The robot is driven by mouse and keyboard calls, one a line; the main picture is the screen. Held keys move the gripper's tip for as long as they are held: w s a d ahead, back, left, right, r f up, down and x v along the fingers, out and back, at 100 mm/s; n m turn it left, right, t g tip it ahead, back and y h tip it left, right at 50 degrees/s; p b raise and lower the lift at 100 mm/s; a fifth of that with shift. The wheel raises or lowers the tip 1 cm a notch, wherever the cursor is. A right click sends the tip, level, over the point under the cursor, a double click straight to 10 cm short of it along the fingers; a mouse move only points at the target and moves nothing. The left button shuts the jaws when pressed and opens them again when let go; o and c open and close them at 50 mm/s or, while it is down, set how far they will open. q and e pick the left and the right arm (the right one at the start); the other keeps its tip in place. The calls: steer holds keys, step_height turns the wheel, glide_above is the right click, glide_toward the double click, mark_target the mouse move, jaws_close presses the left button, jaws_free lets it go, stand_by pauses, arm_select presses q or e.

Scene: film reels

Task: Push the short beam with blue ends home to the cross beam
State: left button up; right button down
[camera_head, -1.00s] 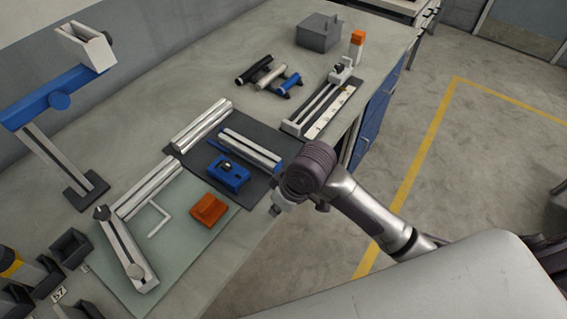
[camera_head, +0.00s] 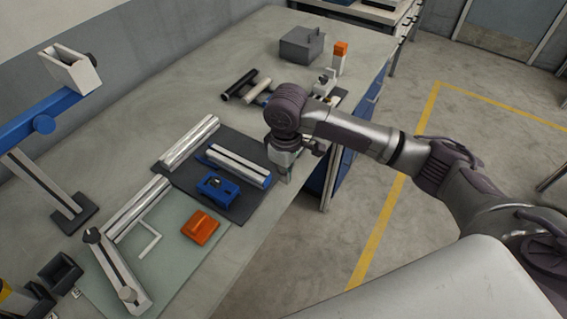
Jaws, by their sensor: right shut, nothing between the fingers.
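A short silver beam with a dark slot and blue at its ends (camera_head: 238,166) lies on the dark mat (camera_head: 185,182). A longer silver beam (camera_head: 188,142) lies to its upper left, apart from it, and another silver beam (camera_head: 138,208) lies further left; I cannot tell which is the cross beam. A blue block with a dark knob (camera_head: 218,187) is in front of the short beam. My right gripper (camera_head: 286,176) points down just right of the short beam's right end, shut and empty; I cannot tell whether it touches the beam. My left gripper is out of view.
An orange block (camera_head: 201,227) and a slotted grey bar (camera_head: 118,272) lie on the pale green mat at the left. Black and white rollers (camera_head: 240,84) and a grey box (camera_head: 303,44) are further back. The bench edge is close to my gripper.

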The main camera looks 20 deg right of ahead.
step_height(320, 180, down, 4)
steer(key=shift+r, duration=0.1)
steer(key=shift+w+a+f+p, duration=0.2)
steer(key=shift+w+a+p, duration=0.15)
steer(key=shift+w+a, duration=0.2)
steer(key=shift+w+a+f+p, duration=0.15)
steer(key=shift+w+a+p, duration=0.2)
steer(key=shift+w, duration=0.25)
steer(key=shift+w+a+f, duration=0.1)
steer(key=shift+w+a, duration=0.25)
steer(key=shift+w, duration=0.05)
